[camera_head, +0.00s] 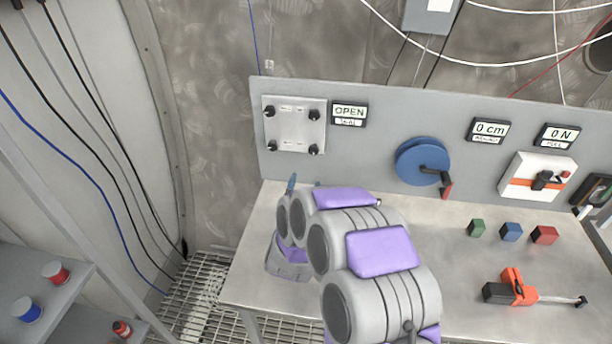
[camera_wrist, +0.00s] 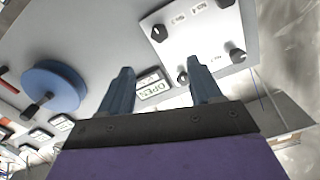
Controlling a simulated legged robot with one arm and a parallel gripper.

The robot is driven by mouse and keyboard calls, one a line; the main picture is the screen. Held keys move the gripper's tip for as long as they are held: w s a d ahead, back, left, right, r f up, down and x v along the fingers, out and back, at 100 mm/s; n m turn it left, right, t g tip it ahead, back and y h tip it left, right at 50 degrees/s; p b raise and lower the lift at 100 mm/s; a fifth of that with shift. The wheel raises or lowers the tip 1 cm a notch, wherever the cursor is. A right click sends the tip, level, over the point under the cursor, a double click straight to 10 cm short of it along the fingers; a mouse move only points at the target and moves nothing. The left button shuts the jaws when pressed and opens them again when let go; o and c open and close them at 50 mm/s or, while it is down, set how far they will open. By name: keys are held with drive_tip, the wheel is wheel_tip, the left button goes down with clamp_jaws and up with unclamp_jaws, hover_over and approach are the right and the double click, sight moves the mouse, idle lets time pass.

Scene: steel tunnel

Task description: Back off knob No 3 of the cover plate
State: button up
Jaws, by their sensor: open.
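The pale cover plate (camera_head: 293,131) is on the upright grey panel, at its left end, with a black knob at each corner. In the wrist view the plate (camera_wrist: 198,38) appears turned over. There the label by one black knob (camera_wrist: 158,33) seems to read No 3; this matches the plate's lower right knob (camera_head: 313,149) in the head view. My gripper (camera_wrist: 160,75) is open and empty, with its blue fingers wide apart. In the head view its fingertips (camera_head: 304,185) show below the plate, largely hidden behind my arm. The fingers appear clear of the knobs.
An OPEN display (camera_head: 349,114) sits right of the plate. A blue wheel with a handle (camera_head: 422,161) and an orange-and-white switch box (camera_head: 538,177) are farther right. Coloured blocks (camera_head: 511,232) and an orange-black tool (camera_head: 515,289) lie on the bench. Shelving stands at left.

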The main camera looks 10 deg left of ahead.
sight(312, 153)
drive_tip(key=shift+s, duration=0.45)
drive_tip(key=shift+a, duration=0.1)
drive_tip(key=shift+s+f+n, duration=0.3)
drive_tip(key=shift+s+n, duration=0.1)
drive_tip(key=shift+n, duration=0.5)
drive_tip(key=w, duration=1.1)
drive_tip(key=w+b, duration=0.1)
drive_tip(key=w, duration=0.5)
drive_tip(key=shift+w+d, duration=0.1)
drive_tip(key=shift+d, duration=0.25)
drive_tip(key=shift+c, duration=0.3)
drive_tip(key=c, duration=1)
drive_tip(key=shift+a+m+b, duration=0.1)
drive_tip(key=shift+m+b, duration=0.3)
drive_tip(key=shift+m, duration=0.6)
